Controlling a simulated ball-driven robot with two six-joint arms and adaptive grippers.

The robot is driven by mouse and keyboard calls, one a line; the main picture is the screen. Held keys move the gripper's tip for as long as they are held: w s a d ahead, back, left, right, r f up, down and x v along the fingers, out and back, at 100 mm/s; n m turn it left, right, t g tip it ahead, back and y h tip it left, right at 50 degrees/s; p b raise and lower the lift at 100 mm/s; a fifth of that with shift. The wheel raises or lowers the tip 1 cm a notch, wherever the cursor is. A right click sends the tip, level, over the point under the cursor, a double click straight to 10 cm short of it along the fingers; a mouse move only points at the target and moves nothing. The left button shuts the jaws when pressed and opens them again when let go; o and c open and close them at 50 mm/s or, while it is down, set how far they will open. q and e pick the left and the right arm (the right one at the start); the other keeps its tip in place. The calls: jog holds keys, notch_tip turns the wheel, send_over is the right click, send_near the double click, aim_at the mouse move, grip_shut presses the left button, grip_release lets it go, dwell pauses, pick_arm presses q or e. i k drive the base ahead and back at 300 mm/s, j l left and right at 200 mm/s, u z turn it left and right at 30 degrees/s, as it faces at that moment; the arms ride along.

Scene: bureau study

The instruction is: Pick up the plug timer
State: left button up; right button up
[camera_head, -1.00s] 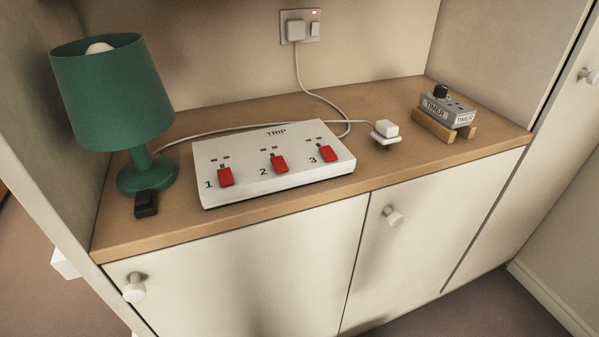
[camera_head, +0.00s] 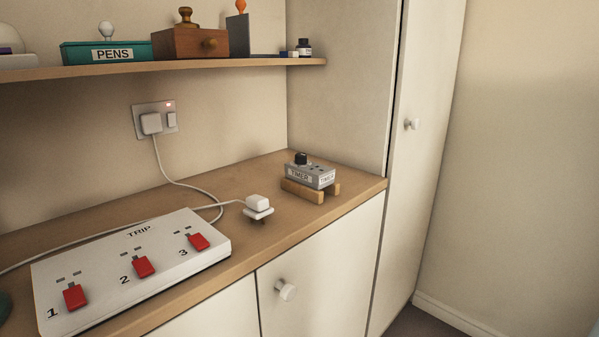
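The plug timer (camera_head: 311,175) is a grey box labelled TIMER with a black knob on top. It rests on a small wooden stand (camera_head: 303,192) near the right end of the wooden counter. Its top shows several dark slots. Neither of my grippers shows in the head view.
A white plug (camera_head: 258,203) on a cable lies left of the timer. A white TRIP box (camera_head: 135,270) with red switches is at the left front. A wall socket (camera_head: 155,121) holds a plug. A shelf (camera_head: 200,68) overhangs the back. The tall cabinet (camera_head: 420,150) bounds the right.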

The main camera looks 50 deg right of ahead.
aim_at(314, 175)
jog(key=z, duration=1.6)
